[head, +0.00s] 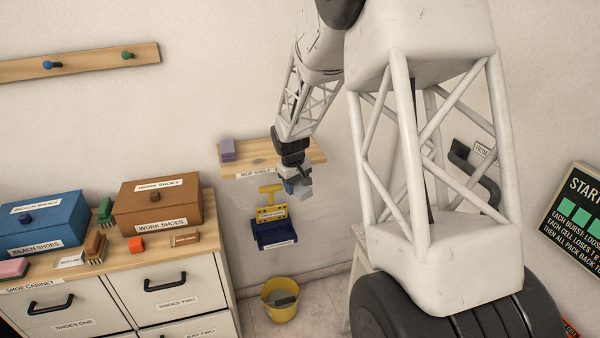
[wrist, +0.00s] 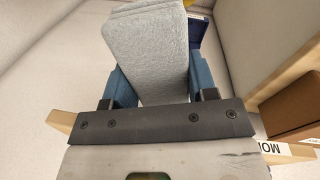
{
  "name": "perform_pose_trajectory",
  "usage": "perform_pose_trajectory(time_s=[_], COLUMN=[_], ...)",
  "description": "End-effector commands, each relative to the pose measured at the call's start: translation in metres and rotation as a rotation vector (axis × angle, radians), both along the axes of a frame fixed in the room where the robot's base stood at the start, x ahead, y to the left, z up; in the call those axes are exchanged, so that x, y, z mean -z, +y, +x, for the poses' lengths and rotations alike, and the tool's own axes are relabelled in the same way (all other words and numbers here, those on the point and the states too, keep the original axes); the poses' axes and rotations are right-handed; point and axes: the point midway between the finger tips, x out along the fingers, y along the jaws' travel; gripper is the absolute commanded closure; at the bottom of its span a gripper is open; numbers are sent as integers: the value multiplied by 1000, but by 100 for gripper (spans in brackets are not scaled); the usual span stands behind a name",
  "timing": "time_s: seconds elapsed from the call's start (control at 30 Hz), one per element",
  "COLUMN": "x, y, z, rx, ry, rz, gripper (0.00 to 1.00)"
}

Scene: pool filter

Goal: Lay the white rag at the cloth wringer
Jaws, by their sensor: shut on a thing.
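The white rag looks pale grey and folded in the wrist view (wrist: 150,55). My gripper (head: 293,183) is shut on it, with a blue finger on each side in the wrist view (wrist: 155,85). In the head view the rag (head: 305,191) hangs at the gripper's tip, below the front of the mop shelf. The cloth wringer, as I take it, has a yellow upper part (head: 271,212) and a dark blue tray (head: 275,233) against the wall. The rag is above and slightly right of it in the head view, apparently apart from it.
The mop shelf (head: 240,171) bears a purple block (head: 228,150) and is close to my gripper. A yellow bucket (head: 281,300) stands on the floor below. A cabinet (head: 180,280) at left bears a blue box (head: 42,225), a brown box (head: 157,204) and brushes.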

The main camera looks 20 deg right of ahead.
Motion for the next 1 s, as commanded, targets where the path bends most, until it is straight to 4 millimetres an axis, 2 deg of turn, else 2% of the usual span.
perform_pose_trajectory(time_s=[0.1, 0.47, 1.0], x=[21, 78, 147], y=[5, 6, 14], z=[0, 11, 51], rx=[-56, -266, -742], ry=[-3, -37, -132], rz=[-20, -88, -173], gripper=[70, 70, 70])
